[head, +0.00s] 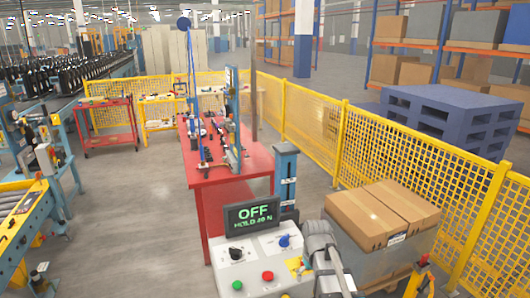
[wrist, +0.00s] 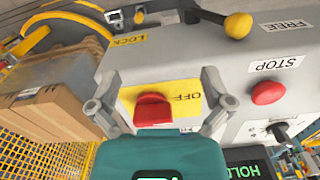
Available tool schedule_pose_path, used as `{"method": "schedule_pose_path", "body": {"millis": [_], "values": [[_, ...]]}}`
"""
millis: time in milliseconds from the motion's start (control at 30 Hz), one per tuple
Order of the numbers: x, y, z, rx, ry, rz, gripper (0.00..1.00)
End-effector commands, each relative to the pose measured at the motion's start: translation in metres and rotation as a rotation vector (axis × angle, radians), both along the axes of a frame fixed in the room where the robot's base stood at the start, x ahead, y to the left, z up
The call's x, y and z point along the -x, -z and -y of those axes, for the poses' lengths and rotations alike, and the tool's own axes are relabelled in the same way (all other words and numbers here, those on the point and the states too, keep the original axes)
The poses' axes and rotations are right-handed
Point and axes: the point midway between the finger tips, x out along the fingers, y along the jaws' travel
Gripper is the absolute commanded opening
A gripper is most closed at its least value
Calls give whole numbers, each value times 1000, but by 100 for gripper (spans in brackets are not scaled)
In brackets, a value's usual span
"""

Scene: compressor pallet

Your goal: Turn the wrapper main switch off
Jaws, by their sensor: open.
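The red main switch handle (wrist: 153,110) sits on a yellow plate (wrist: 187,96) marked OFF, on the light grey control box (wrist: 180,55). My gripper (wrist: 160,80) is open, with one finger on each side of the switch; I cannot tell whether either finger touches it. The teal part of my gripper hides the lower plate. In the head view the control box (head: 250,262) stands at the bottom centre, with a display (head: 251,214) reading OFF and HOLD 40 N. The yellow plate (head: 296,266) shows there beside my grey arm.
A red STOP button (wrist: 268,93) and a yellow-balled lever (wrist: 238,25) between LOCK and FREE labels are near my gripper. Wrapped cartons (head: 382,212) stand right of the box. A red workbench (head: 230,178) stands behind it, and a yellow mesh fence (head: 410,165) runs along the right.

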Motion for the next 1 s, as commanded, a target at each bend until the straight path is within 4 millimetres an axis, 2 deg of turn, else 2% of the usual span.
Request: {"method": "schedule_pose_path", "body": {"millis": [33, 100, 200, 300, 1000], "values": [[26, 0, 0, 0, 30, 0, 100], [48, 0, 0, 0, 77, 0, 100], [72, 0, 0, 1, 133, 0, 100], [85, 0, 0, 1, 169, 0, 100], [88, 0, 0, 1, 185, 0, 100]]}}
